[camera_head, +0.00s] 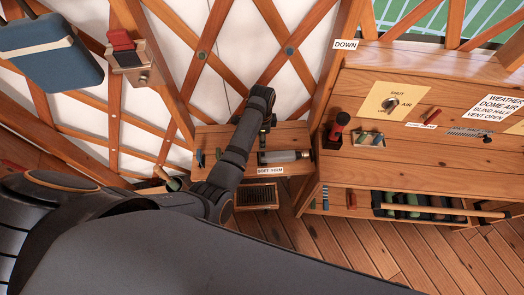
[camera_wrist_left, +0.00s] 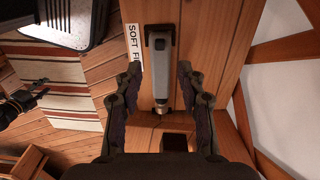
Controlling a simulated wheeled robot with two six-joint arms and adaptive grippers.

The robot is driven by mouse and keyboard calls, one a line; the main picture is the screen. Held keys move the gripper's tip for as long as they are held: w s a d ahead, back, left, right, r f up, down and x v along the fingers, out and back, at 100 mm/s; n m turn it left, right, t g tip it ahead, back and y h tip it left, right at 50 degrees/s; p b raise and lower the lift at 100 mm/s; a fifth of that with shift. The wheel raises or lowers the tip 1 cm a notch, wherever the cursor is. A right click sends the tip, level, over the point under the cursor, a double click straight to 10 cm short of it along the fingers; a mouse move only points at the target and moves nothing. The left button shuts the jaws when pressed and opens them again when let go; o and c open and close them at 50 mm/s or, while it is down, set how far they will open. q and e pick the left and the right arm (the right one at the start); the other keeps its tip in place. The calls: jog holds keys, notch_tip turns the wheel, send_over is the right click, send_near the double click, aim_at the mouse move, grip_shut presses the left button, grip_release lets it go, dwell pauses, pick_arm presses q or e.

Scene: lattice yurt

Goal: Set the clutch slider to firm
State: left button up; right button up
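A pale label reading SOFT FIRM (camera_head: 270,170) is on the front edge of a small wooden shelf in the head view. Behind it lies a grey cylindrical piece (camera_head: 284,157), which I take for the clutch slider's body. In the left wrist view the grey body (camera_wrist_left: 160,75) has a black bracket at its top and a narrow metal tip, with the partly hidden label (camera_wrist_left: 134,44) beside it. My left gripper (camera_wrist_left: 159,70) is open, its fingers on either side of the grey body, apparently without gripping it. In the head view my left arm partly hides the shelf. My right gripper is not in view.
A wooden bench at right carries a dial plate (camera_head: 388,104), a black-and-red knob (camera_head: 338,126) and a weather card (camera_head: 492,103). A rack of rolls (camera_head: 420,206) sits below. A blue box (camera_head: 48,52) and red switch (camera_head: 121,42) are upper left.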

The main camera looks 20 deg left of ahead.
aim_at(262, 153)
pick_arm(q)
notch_tip(262, 153, down, 10)
jog(key=shift+r+b, duration=0.1)
jog(key=shift+b, duration=0.25)
grip_shut()
